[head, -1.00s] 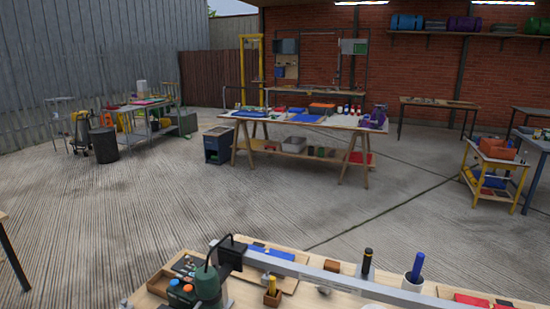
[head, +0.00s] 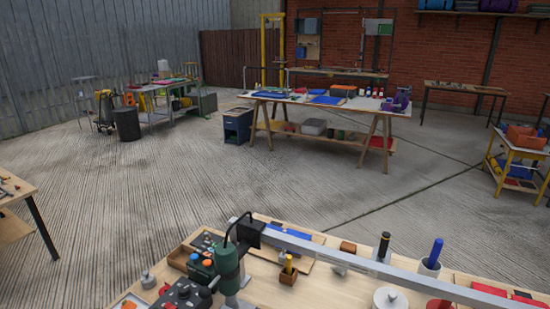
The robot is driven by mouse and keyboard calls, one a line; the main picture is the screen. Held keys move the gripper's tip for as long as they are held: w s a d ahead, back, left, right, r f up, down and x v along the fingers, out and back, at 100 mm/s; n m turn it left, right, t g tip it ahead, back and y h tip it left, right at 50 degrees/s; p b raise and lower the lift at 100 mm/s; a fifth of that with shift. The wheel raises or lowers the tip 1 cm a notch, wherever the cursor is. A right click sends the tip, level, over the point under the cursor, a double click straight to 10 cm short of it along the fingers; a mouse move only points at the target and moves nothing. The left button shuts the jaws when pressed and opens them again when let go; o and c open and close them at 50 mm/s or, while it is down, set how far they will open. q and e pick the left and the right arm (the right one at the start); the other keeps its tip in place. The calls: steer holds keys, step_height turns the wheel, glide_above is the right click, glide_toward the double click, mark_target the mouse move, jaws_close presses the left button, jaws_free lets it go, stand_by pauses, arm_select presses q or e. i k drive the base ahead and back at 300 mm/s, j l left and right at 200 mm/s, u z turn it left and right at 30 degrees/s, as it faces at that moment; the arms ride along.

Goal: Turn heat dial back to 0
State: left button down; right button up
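On the workbench (head: 262,285) at the bottom of the head view stands a dark green upright tool (head: 228,265) with a black cable looping over its top. Beside it, at the lower left, is a dark box (head: 184,295) with small knobs, partly cut off by the frame's lower edge. I cannot tell which knob is the heat dial, or read its setting. Neither of my grippers is in view.
A long grey bar (head: 400,272) with a black block (head: 250,234) at its end runs across the bench. Concrete floor (head: 150,200) is open beyond.

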mark_target(184, 293)
steer(key=u, duration=0.85)
